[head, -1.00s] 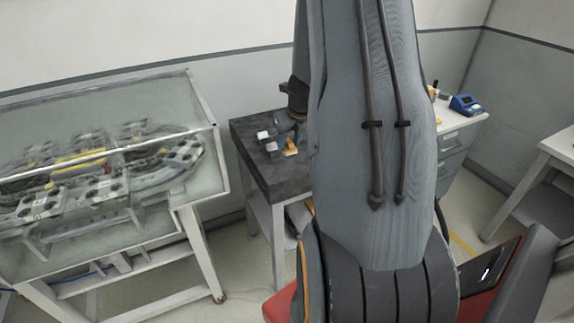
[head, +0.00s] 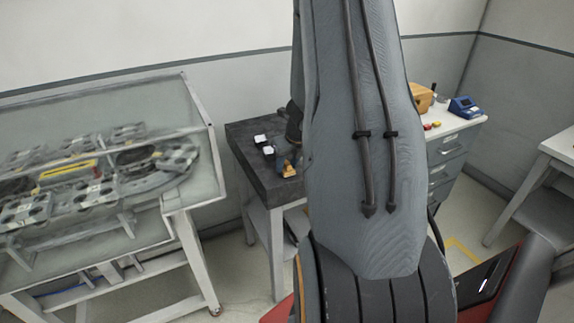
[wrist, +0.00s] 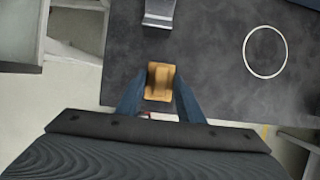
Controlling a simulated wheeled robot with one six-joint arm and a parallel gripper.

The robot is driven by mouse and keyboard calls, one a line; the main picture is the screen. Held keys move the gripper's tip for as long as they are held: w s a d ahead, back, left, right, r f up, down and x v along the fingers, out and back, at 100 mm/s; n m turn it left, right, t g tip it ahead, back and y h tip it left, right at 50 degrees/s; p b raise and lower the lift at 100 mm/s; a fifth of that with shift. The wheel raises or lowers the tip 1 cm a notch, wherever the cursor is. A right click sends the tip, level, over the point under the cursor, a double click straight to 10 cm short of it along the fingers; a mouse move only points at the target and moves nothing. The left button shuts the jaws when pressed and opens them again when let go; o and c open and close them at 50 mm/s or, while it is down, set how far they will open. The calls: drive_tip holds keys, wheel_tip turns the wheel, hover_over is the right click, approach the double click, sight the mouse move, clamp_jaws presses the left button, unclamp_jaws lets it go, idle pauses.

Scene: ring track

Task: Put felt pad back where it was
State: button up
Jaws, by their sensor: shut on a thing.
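My gripper (wrist: 159,92) is shut on a small orange-tan piece, which looks like the felt pad (wrist: 160,80), in the wrist view. The two blue fingers hold it from both sides over the dark tabletop (wrist: 215,85), close to its left edge. I cannot tell its height above the top. A thin white ring outline (wrist: 265,52) is on the tabletop to the right of the pad. In the head view the pad (head: 288,171) shows as a small orange patch at the table's front; my arm hides most of the gripper.
A grey metal piece (wrist: 159,12) lies beyond the pad. Two small white-topped items (head: 260,138) are on the dark table (head: 255,170). A glass-covered case (head: 195,110) stands left. A white drawer bench (head: 460,125) with a blue device (head: 465,107) stands right.

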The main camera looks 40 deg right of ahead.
drive_tip(key=o, duration=1)
drive_tip(key=shift+f, duration=0.1)
drive_tip(key=p+v, duration=0.4)
drive_tip(key=v, duration=0.8)
drive_tip(key=s+a+r+n+y, duration=0.1)
drive_tip(key=a+r+n, duration=0.1)
drive_tip(key=a+n, duration=0.65)
drive_tip(key=a+r+n, duration=0.2)
drive_tip(key=a+n, duration=0.6)
drive_tip(key=a, duration=0.1)
drive_tip(key=s+a+r+n+g, duration=0.1)
drive_tip(key=s+a+n, duration=0.4)
drive_tip(key=n, duration=0.6)
drive_tip(key=s+a+r+n+g, duration=0.1)
drive_tip(key=s+a+n, duration=0.4)
drive_tip(key=a+n, duration=0.4)
drive_tip(key=shift+n, duration=1.15)
